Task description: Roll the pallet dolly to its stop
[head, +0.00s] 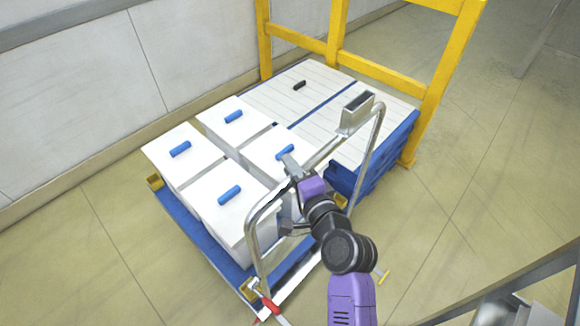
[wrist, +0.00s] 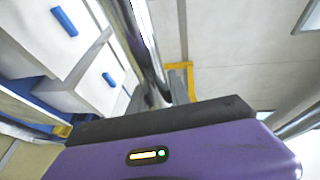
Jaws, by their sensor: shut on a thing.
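The pallet dolly is a low blue platform (head: 212,248) with yellow corner pieces, carrying several white boxes (head: 215,195) with blue handles. A silver tubular push handle (head: 250,232) rises at its near right side, with a grey holder (head: 357,112) on top. My gripper (head: 295,168) is shut on the top bar of this handle. The fingertips are partly hidden by the purple gripper body. In the wrist view the silver tube (wrist: 140,40) runs up beyond the gripper body, with white boxes (wrist: 98,85) to its left. Wheels and any floor stop are not visible.
A yellow frame (head: 333,35) stands behind white-topped blue pallets (head: 390,150) on the far right side of the boxes. A wall (head: 80,100) runs along the left. A red-tipped lever (head: 268,304) is at the dolly's near corner. Floor is open at right and lower left.

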